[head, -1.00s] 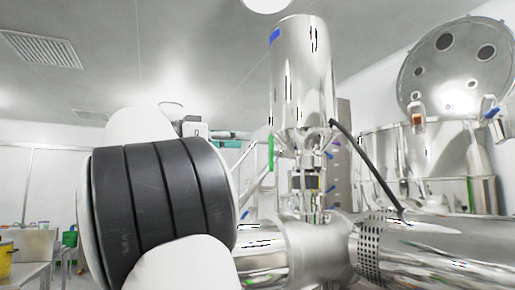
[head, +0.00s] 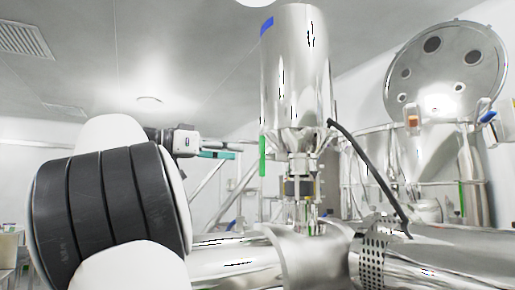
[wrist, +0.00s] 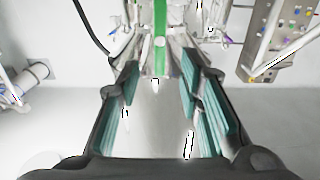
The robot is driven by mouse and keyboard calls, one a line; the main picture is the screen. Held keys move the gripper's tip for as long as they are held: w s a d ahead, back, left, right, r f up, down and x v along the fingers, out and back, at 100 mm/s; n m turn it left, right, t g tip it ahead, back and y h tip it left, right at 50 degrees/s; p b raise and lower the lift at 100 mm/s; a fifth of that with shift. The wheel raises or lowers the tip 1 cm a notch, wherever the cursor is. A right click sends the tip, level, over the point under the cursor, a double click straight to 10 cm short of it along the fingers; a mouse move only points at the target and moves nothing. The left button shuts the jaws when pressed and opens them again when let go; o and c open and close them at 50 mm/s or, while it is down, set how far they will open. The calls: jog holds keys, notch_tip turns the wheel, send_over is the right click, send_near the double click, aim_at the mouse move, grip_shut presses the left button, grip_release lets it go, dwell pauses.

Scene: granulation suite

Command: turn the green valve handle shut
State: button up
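The green valve handle (head: 262,155) hangs upright as a narrow bar at the lower left of the tall steel cylinder (head: 295,70). In the wrist view the handle (wrist: 160,35) stands upright at top centre, ahead of the gap between my fingers. My gripper (head: 233,154) is left of the handle in the head view, with its teal fingers pointing right towards it and a small gap between. In the wrist view my gripper (wrist: 158,78) has its two teal-padded fingers spread wide with nothing held. The valve body behind the handle is mostly hidden.
A black hose (head: 370,170) curves down right of the cylinder. Large steel piping (head: 230,262) runs across the front below. A round steel lid (head: 445,75) and hoppers stand at right. A panel with buttons (wrist: 285,35) is at upper right in the wrist view.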

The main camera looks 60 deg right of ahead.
aim_at(260, 152)
jog(key=p+x, duration=0.1)
jog(key=x, duration=0.6)
jog(key=shift+s+d+p, duration=0.1)
jog(key=shift+d+p, duration=0.05)
jog(key=shift+p, duration=0.15)
jog(key=shift+c, duration=0.3)
grip_shut()
